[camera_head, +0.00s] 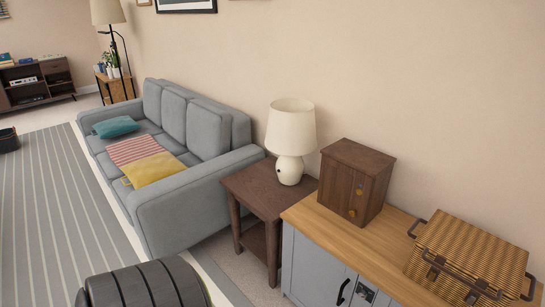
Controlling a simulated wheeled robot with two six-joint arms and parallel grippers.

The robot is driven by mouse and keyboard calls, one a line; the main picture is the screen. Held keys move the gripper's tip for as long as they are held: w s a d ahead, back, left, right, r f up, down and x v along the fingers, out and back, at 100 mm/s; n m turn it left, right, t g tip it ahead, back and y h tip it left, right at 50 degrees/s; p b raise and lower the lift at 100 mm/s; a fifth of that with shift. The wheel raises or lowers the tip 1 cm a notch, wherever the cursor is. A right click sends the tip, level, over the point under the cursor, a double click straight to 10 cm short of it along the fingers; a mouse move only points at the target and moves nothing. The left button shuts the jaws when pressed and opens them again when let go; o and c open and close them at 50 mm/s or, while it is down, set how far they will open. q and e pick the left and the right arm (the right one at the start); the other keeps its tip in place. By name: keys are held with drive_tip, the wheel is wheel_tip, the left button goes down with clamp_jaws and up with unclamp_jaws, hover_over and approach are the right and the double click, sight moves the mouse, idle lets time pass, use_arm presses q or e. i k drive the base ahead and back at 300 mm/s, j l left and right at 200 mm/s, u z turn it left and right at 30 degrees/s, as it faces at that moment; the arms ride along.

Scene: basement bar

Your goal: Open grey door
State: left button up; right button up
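A grey cabinet with a light wood top (375,248) stands against the wall at the lower right. Its grey door (309,268) shows at the bottom of the view, with a curved black handle (343,292) near the door's right edge. The door looks closed. Its lower part is cut off by the bottom edge of the frame. Neither of my grippers is in view.
A small brown wooden box (356,180) and a wicker basket (470,256) stand on the cabinet top. A side table (259,190) with a white lamp (291,130) stands left of it, beside a grey sofa (180,205). A dark banded rounded shape (145,288) is at the bottom.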

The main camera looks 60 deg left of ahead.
sight(313, 277)
drive_tip(key=u, duration=1.35)
